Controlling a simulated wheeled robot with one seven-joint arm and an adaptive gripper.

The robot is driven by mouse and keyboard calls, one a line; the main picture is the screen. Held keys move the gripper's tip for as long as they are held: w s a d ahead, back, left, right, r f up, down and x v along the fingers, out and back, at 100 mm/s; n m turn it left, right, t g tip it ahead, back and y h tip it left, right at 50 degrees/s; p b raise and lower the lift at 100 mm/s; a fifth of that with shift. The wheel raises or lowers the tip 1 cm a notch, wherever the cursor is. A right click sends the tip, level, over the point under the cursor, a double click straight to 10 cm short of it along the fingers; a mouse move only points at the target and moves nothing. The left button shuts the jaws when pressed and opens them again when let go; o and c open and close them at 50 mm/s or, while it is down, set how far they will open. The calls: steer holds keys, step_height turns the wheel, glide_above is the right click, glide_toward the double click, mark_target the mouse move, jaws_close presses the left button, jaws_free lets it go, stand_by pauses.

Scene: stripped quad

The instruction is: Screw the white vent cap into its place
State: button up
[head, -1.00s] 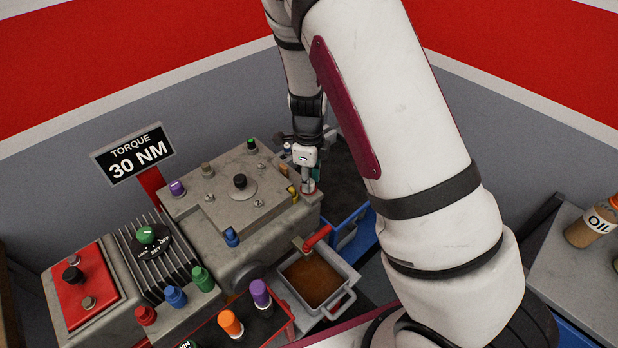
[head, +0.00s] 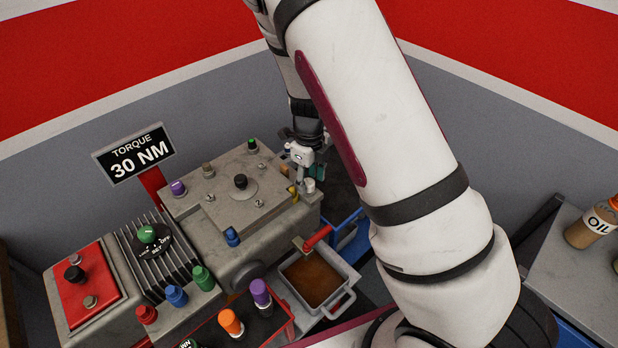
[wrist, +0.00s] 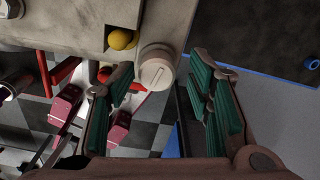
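The white vent cap (head: 309,185) is at the right edge of the grey machine housing (head: 262,213), partly hidden by my gripper in the head view. In the wrist view the cap (wrist: 157,73) shows its round top with a slot across it. My gripper (wrist: 160,68) is open, its green-padded fingers on either side of the cap with visible gaps. In the head view my gripper (head: 307,176) is just above the cap. How deep the cap sits cannot be told.
A yellow fitting (wrist: 122,39) is close beside the cap. A red-handled valve (head: 317,237) and a tray of brown liquid (head: 346,272) are below it. A blue-edged bin (head: 350,238) is to the right. Several coloured caps stand on the housing.

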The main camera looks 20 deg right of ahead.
step_height(320, 180, up, 12)
step_height(320, 180, up, 8)
steer(key=n+t+y, duration=0.1)
steer(key=n+y, duration=0.1)
steer(key=n, duration=0.5)
glide_above(308, 181)
steer(key=s+a, duration=0.1)
steer(key=s, duration=0.3)
steer(key=s+r+n+t+h+b, duration=0.1)
steer(key=s+r+n+t, duration=0.1)
steer(key=s+r+n, duration=0.4)
steer(key=s+d+r+n+t+h, duration=0.1)
steer(key=s+r+n, duration=0.5)
steer(key=s+n, duration=0.6)
steer(key=shift+n+t+b, duration=0.35)
steer(key=shift+n+t, duration=0.45)
steer(key=shift+n, duration=1.2)
